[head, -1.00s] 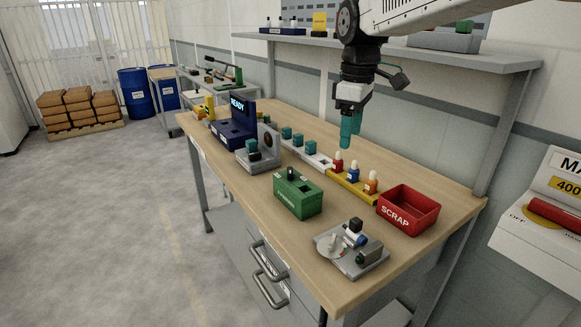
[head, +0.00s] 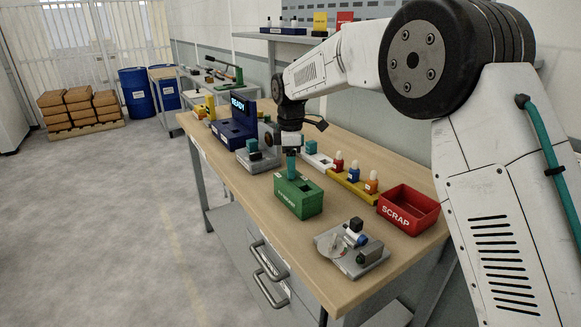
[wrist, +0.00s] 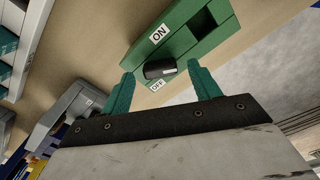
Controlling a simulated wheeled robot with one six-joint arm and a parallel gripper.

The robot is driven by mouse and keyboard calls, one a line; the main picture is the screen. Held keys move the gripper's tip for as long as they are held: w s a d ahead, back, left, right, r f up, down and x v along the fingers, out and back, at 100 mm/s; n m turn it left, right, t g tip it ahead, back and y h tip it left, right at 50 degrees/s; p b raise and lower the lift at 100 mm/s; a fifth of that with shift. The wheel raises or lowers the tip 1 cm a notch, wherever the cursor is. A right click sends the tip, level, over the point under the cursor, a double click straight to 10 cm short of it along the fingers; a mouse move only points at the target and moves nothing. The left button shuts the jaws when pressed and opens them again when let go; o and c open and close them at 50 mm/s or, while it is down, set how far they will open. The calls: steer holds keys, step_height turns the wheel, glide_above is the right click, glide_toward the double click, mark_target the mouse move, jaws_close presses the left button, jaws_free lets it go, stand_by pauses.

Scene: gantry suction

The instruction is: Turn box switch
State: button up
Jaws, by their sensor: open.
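The green switch box (head: 300,197) stands on the wooden bench, with an open slot in its top. In the wrist view the green box (wrist: 188,52) carries ON and OFF labels. Its black switch knob (wrist: 160,69) sits between the labels, nearer to OFF. My gripper (head: 292,174) points down at the knob end of the box, and its teal fingers hide the knob in the head view. In the wrist view my gripper (wrist: 165,84) is open, with one finger on each side of the knob. I cannot tell whether the fingers touch it.
A red SCRAP bin (head: 408,209) and a yellow rack (head: 353,187) with small bottles stand to the right. A grey fixture (head: 257,158) and a blue READY unit (head: 236,125) stand behind the box. A grey plate with a dial (head: 350,258) lies in front.

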steer(key=shift+f, duration=0.65)
steer(key=c, duration=1)
steer(key=shift+m, duration=0.4)
steer(key=m, duration=0.5)
steer(key=shift+a, duration=0.15)
steer(key=m, duration=0.6)
steer(key=shift+w+a, duration=0.1)
steer(key=shift+w, duration=0.05)
